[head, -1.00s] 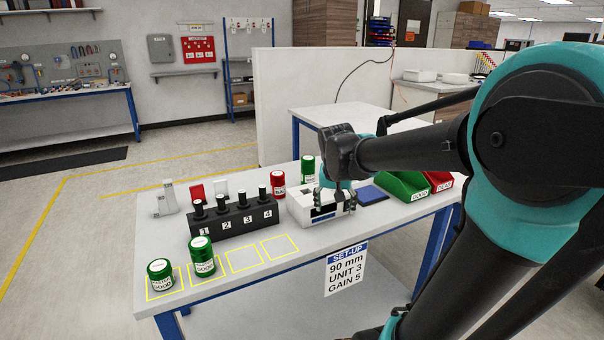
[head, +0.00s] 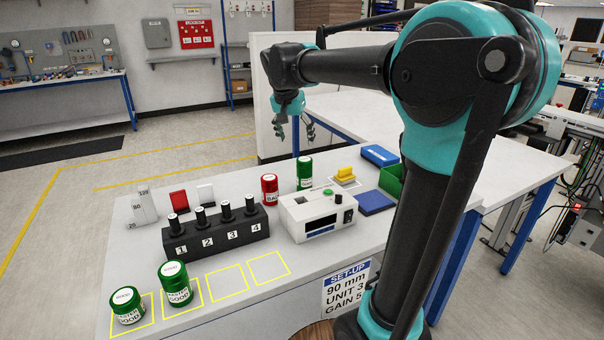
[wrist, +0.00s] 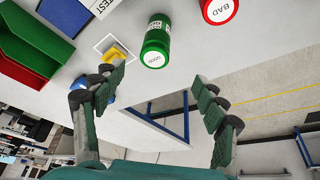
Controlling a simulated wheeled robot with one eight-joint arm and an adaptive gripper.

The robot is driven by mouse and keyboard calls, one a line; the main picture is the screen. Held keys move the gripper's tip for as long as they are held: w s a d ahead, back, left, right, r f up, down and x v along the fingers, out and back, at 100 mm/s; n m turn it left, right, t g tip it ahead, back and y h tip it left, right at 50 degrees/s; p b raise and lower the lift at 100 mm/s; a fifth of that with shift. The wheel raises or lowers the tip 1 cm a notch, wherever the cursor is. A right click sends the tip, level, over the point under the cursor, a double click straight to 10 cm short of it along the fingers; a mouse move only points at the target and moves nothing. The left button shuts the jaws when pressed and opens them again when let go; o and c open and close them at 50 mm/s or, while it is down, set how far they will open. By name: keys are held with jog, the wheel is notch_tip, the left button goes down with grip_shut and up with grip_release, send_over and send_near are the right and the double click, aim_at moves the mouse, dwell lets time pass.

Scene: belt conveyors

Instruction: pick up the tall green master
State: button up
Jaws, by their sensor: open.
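A green can (head: 305,172) with a white label stands upright at the back of the bench, beside a red can (head: 270,190). In front, a taller green can (head: 175,284) and a shorter green can (head: 127,305), both labelled MASTER GOOD, stand in yellow outlined squares. My gripper (head: 296,134) is open and empty, raised near the bench's far edge above the back green can. In the wrist view, that green can (wrist: 156,40) shows ahead of the open fingers (wrist: 160,88), apart from them. The red can (wrist: 218,8), labelled BAD, is to its right, partly cut off.
A white tester (head: 318,214) stands just in front of the back cans. A black block (head: 215,234) with several numbered plungers is to its left. A yellow piece (head: 345,174), blue pad (head: 375,202) and green bin (head: 391,180) are to the right. Two outlined squares (head: 268,267) are empty.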

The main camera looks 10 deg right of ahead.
aim_at(301, 161)
jog(key=x, duration=1.1)
jog(key=shift+f, duration=0.15)
jog(key=shift+s+d+x, duration=0.1)
jog(key=shift+x, duration=0.8)
jog(key=shift+s+d+x, duration=0.1)
jog(key=shift+s+x, duration=0.05)
jog(key=shift+x, duration=0.75)
jog(key=shift+s+d+x, duration=0.1)
jog(key=shift+x, duration=0.85)
grip_shut()
